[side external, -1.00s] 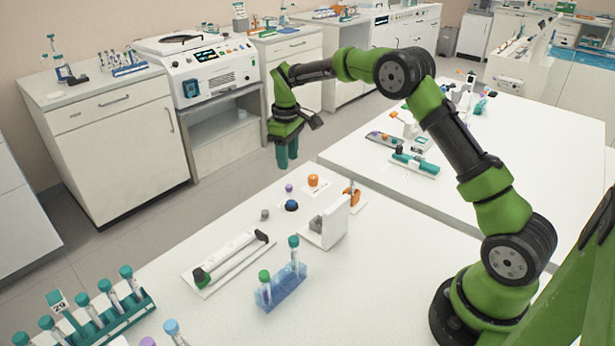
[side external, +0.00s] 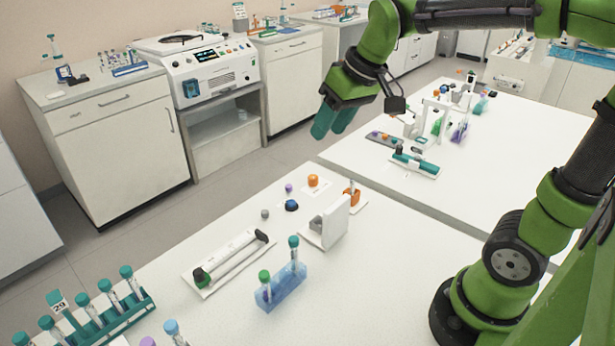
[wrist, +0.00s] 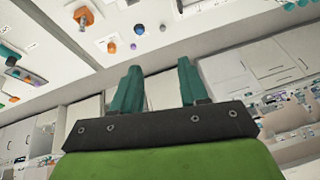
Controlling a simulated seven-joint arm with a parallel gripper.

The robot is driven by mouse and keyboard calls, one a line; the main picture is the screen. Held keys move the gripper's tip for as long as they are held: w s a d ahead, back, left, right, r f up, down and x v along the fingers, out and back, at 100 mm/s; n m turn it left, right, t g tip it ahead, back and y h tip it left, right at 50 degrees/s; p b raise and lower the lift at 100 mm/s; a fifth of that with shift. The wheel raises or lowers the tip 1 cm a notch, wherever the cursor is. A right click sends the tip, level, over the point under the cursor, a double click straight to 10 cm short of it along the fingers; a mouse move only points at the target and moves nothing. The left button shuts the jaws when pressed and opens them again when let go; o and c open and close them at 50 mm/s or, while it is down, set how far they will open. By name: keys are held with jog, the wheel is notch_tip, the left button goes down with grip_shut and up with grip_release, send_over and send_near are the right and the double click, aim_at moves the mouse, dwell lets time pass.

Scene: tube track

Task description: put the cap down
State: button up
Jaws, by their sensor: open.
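Several loose caps lie on the near white bench: an orange cap (side external: 313,180) on a white card, a small purple cap (side external: 289,188), a dark blue cap (side external: 291,205) and a grey cap (side external: 264,213). In the wrist view the orange cap (wrist: 111,46), purple cap (wrist: 133,46), blue cap (wrist: 139,30) and grey cap (wrist: 163,28) show near the top. My gripper (side external: 333,122) is raised above and beyond the bench's far edge, apart from all the caps. Its teal fingers (wrist: 158,72) are spread, with nothing visible between them.
A white stand (side external: 335,220) with an orange part beside it, a long white holder (side external: 230,262) and a blue rack (side external: 283,288) with capped tubes stand on the near bench. A teal tube rack (side external: 95,322) is at front left. Bench between them is clear.

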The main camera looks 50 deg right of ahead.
jog(key=s+a+f+m+t, duration=0.2)
jog(key=s+f, duration=0.1)
jog(key=s, duration=0.8)
jog(key=shift+a+m+y, duration=0.2)
jog(key=shift+m+y, duration=0.1)
jog(key=shift+y, duration=0.1)
jog(key=shift+w, duration=0.1)
jog(key=shift+o, duration=0.7)
